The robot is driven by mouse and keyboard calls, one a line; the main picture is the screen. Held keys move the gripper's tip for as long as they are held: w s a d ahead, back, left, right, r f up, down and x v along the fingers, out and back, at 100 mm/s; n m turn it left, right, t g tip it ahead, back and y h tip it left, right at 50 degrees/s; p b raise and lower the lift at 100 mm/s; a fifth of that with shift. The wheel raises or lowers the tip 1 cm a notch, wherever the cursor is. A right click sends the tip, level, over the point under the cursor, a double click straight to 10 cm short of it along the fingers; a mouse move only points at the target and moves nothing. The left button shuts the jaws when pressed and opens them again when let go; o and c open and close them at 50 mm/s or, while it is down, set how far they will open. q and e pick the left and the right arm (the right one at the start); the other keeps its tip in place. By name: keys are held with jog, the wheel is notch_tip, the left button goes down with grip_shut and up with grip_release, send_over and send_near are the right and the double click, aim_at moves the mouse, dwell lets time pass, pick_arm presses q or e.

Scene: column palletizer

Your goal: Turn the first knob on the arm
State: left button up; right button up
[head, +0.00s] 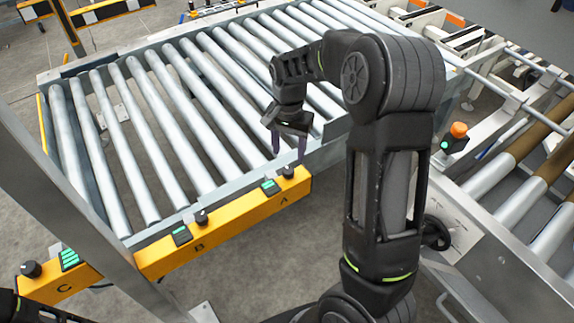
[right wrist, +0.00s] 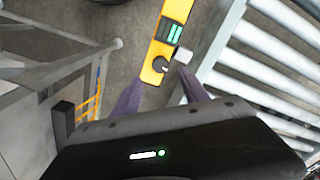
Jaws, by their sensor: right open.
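A yellow control bar (head: 226,224) runs along the near end of the roller conveyor, with black knobs beside small green-lit panels. The knob by letter A (head: 288,172) is at its right end. The knob by letter B (head: 202,217) is further left. My right gripper (head: 289,153) is open, fingers pointing down, just above and around the A knob's place in the picture; contact cannot be told. In the right wrist view a black knob (right wrist: 160,65) on the yellow bar lies just beyond and between the two purple-grey fingers (right wrist: 160,90).
A separate yellow panel (head: 58,284) marked C, with its own knob (head: 31,269), is at lower left. A grey metal post (head: 70,190) crosses in front of the bar. An orange button (head: 459,130) stands at right beside another conveyor.

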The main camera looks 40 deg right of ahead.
aim_at(288, 170)
jog(key=shift+f+p, duration=0.6)
jog(key=shift+f, duration=3.35)
jog(key=shift+c, duration=0.2)
grip_shut()
